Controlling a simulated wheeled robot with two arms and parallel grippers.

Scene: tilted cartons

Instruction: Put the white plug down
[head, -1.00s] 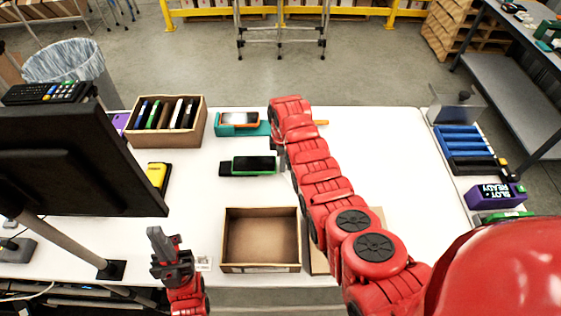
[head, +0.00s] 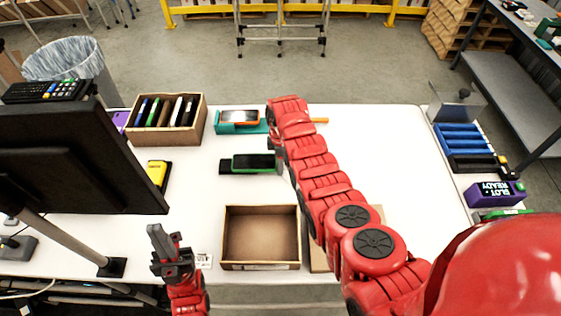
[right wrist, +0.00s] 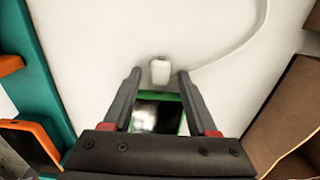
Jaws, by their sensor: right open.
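The white plug (right wrist: 160,71) shows in the right wrist view against the white table top, with its pale cable curving off to the right and up. My right gripper (right wrist: 158,75) is open, its fingers apart on either side of the plug with gaps to both. In the head view the plug is hidden behind my right arm, and only a sliver of that gripper (head: 281,160) shows. My left gripper (head: 156,237) is left of the open carton, away from the plug; its finger gap is not clear.
A green-edged phone (head: 253,162) lies by my right gripper. An orange-edged phone sits on a teal stand (head: 223,128). A filled carton (head: 135,132) stands left; an empty open carton (head: 232,265) is in front. A monitor (head: 75,160) blocks the left.

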